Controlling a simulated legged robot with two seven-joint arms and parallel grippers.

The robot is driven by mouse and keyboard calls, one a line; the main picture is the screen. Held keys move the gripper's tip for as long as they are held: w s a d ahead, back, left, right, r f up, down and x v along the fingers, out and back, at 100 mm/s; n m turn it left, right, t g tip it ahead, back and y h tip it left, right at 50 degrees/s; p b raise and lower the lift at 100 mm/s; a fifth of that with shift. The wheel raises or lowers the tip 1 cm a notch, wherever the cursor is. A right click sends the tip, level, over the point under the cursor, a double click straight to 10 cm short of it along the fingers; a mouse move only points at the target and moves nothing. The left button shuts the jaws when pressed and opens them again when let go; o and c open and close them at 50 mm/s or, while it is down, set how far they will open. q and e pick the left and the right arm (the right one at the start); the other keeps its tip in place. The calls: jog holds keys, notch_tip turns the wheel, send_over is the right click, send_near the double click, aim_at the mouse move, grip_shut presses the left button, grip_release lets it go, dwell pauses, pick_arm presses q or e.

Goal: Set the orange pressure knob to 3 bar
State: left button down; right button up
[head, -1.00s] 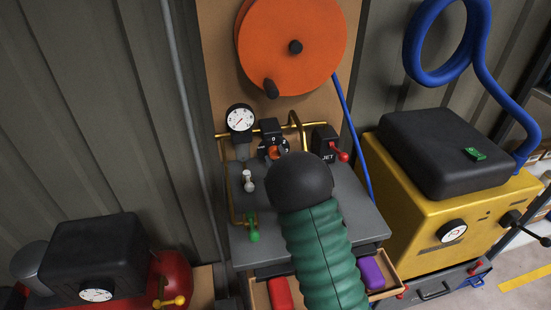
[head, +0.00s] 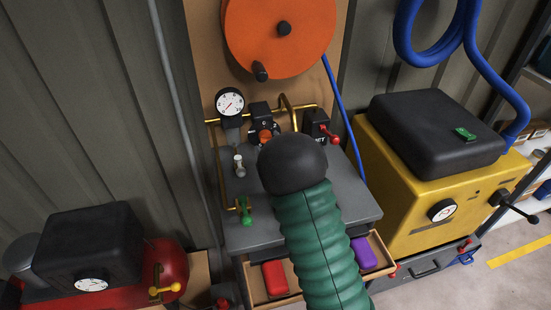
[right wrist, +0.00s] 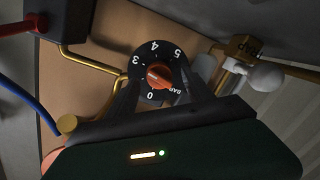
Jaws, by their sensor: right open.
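The orange pressure knob (right wrist: 160,76) sits in the middle of a black dial (right wrist: 147,56) marked 0, 3, 4, 5 and BAR. A pale mark on the knob lies on its left side, toward the gap between 0 and 3; its exact reading is unclear. My right gripper (right wrist: 162,84) is open, its dark fingers on either side of the dial; I cannot tell if they touch the knob. In the head view the knob (head: 264,135) shows small beyond my green-sleeved right arm, which hides the gripper. My left gripper is out of view.
A round gauge (head: 230,102) stands left of the knob. A red-handled JET valve (head: 318,125), a white-knobbed lever (head: 239,165) and a green-handled valve (head: 245,210) are nearby. Below, an open drawer (head: 255,284) holds red and purple blocks. A yellow machine (head: 400,205) stands right.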

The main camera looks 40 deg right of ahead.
jog(key=p+v, duration=1.1)
jog(key=v, duration=0.4)
jog(key=shift+f+p, duration=0.2)
jog(key=shift+p, duration=0.15)
jog(key=shift+d, duration=0.1)
